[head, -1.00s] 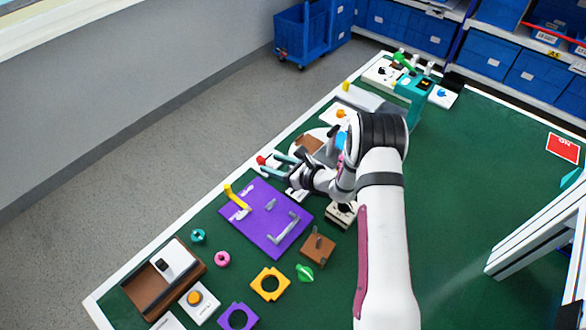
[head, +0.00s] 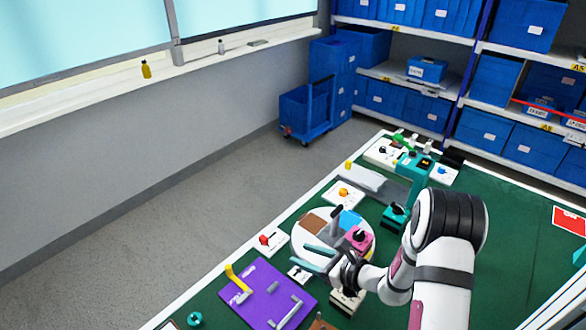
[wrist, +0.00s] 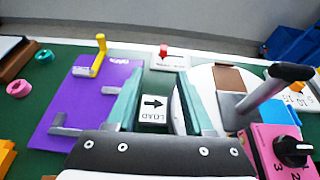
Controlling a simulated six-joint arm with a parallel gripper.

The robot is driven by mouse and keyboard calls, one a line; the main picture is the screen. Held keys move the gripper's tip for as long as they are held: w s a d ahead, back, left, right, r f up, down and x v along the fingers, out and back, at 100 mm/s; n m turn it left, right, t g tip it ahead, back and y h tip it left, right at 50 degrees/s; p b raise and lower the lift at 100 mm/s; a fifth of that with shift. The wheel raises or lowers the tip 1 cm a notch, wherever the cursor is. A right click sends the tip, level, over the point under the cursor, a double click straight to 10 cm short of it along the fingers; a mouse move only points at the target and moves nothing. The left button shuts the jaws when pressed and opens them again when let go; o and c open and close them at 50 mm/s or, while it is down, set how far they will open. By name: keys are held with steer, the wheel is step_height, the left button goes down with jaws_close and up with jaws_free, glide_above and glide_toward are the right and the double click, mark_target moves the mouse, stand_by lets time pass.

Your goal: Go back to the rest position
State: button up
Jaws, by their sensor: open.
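My gripper (head: 299,253) is open and empty, above the table between the purple board and the round white plate. In the wrist view its two teal fingers (wrist: 160,85) stand apart, with a white LOAD arrow card (wrist: 153,108) visible between them on the table below. A pink box with a black rotary knob and numbers (wrist: 280,150) is at the lower right of the wrist view. In the head view the pink box (head: 359,240) sits just right of my gripper, apart from the fingers.
The purple board (head: 258,297) with a yellow handle is at the left. A red-knobbed switch (head: 265,241) is by the table's edge. The round white plate (head: 300,228) carries brown and blue patches. A teal stand (head: 412,170) is farther back.

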steer(key=s+a+r+n+g+y, duration=0.2)
steer(key=s+a+r+n+g, duration=0.6)
steer(key=s+r+n, duration=0.4)
steer(key=s+r+n+g+h, duration=0.1)
steer(key=s+r+n+h, duration=0.15)
steer(key=s, duration=0.45)
steer(key=s+r+n+g+h, duration=0.1)
steer(key=s+n+h, duration=0.15)
steer(key=s, duration=0.45)
steer(key=s+d+n+h, duration=0.4)
steer(key=s+d, duration=0.3)
steer(key=shift+d+f+h, duration=0.2)
steer(key=shift+d+h, duration=0.05)
steer(key=shift+h, duration=0.15)
